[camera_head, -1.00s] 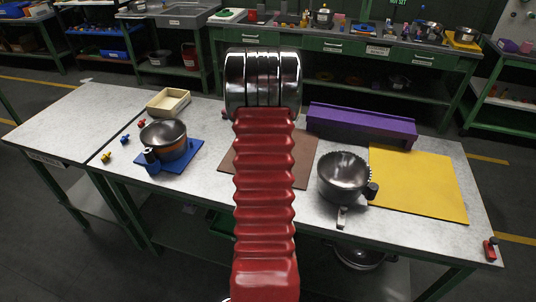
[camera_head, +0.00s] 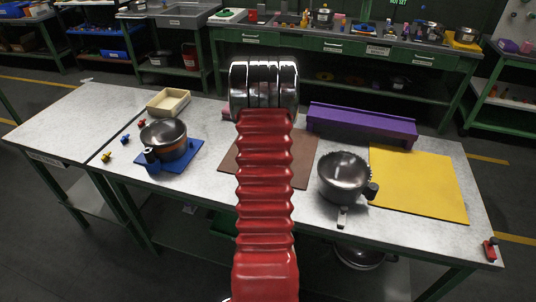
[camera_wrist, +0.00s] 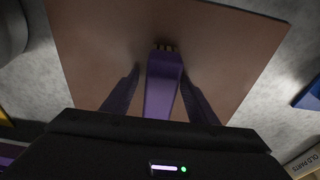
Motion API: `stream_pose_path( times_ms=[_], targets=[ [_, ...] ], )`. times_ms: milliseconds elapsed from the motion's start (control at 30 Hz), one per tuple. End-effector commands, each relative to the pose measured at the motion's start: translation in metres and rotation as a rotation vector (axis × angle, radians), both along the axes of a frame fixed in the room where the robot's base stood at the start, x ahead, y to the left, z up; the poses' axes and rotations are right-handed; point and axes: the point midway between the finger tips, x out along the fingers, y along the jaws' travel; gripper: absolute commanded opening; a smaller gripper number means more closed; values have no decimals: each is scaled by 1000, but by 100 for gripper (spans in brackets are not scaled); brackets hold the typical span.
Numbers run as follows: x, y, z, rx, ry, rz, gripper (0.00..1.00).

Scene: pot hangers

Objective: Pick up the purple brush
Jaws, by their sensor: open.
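The purple brush (camera_wrist: 163,88) shows in the wrist view, with short yellowish bristles at its far end. It is over the brown board (camera_wrist: 225,50); I cannot tell whether it rests on it. My gripper (camera_wrist: 159,74) is open, with one dark finger on each side of the brush and a gap to each. The near end of the brush is hidden by the dark gripper body. In the head view my red arm covers the middle of the brown board (camera_head: 307,160), and the brush and gripper are hidden behind it.
Right of the board stand a dark metal pot (camera_head: 343,178), a long purple block (camera_head: 360,125) and a yellow board (camera_head: 420,185). On the left are a copper-toned pot (camera_head: 165,140) on a blue mat (camera_head: 187,158) and a cream tray (camera_head: 168,102). Several small coloured pieces lie near it.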

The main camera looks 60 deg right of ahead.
Motion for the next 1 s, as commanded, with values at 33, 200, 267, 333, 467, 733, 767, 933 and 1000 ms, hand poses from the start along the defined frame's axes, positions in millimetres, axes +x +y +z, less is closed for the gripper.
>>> stream_pose_path(
  times_ms=[33, 200, 267, 333, 467, 733, 767, 933, 1000],
  targets=[
    [0, 0, 0, -1, 0, 0, 53],
    [0, 0, 0, -1, 0, 0, 53],
    [0, 0, 0, -1, 0, 0, 53],
    [0, 0, 0, -1, 0, 0, 53],
    [0, 0, 0, -1, 0, 0, 53],
    [0, 0, 0, -1, 0, 0, 37],
    [0, 0, 0, -1, 0, 0, 35],
    [0, 0, 0, -1, 0, 0, 23],
    [0, 0, 0, -1, 0, 0, 18]
  ],
)
